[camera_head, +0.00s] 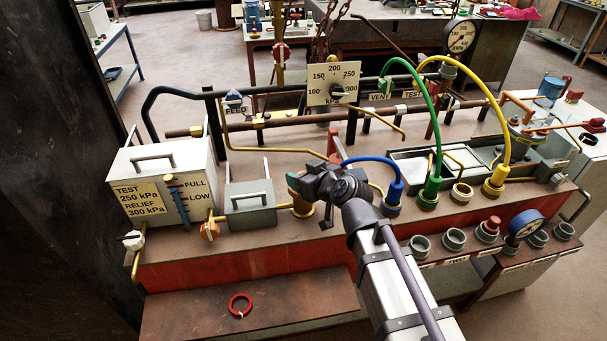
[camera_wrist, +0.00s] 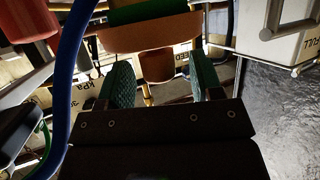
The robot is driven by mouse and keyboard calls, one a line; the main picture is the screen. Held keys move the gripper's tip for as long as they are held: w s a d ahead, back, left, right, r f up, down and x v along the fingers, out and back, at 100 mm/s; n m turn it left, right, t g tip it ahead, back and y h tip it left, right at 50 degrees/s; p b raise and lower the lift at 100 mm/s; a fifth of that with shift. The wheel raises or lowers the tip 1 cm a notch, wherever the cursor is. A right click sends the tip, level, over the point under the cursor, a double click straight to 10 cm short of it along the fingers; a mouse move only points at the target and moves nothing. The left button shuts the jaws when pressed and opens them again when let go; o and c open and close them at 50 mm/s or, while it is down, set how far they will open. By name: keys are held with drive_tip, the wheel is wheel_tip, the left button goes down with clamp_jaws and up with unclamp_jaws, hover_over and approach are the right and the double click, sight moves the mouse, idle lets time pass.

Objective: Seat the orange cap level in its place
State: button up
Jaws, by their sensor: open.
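An orange-brown piece (camera_wrist: 150,36) with a green band (camera_wrist: 148,10) shows beyond and between the fingertips. I cannot tell whether it is the orange cap or whether any finger touches it. The cap's place is not clearly identifiable.
Blue (camera_head: 372,160), green (camera_head: 433,95) and yellow (camera_head: 480,75) hoses arch to the right of my gripper. A labelled tank (camera_head: 160,180) stands left. A gauge plate (camera_head: 333,83) and pipes are behind. A red ring (camera_head: 240,305) lies on the lower front shelf, otherwise mostly clear.

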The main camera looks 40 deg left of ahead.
drive_tip(key=p+v, duration=0.4)
drive_tip(key=v, duration=0.6)
drive_tip(key=shift+d, duration=0.25)
drive_tip(key=shift+r, duration=0.1)
drive_tip(key=s+d+f+m+g+h, duration=0.1)
drive_tip(key=d+f+m+g+h, duration=0.25)
drive_tip(key=d+f+h, duration=0.4)
drive_tip(key=w+d+f+m+h, duration=0.1)
drive_tip(key=d+m, duration=0.2)
drive_tip(key=d, duration=0.8)
drive_tip(key=w+d+f+m+h, duration=0.1)
drive_tip(key=d+m, duration=0.3)
drive_tip(key=d, duration=0.8)
drive_tip(key=w+d+f+m+g+h, duration=0.1)
drive_tip(key=d+m+h, duration=0.2)
drive_tip(key=d, duration=0.9)
drive_tip(key=shift+w+d, duration=0.25)
drive_tip(key=shift+w, duration=0.15)
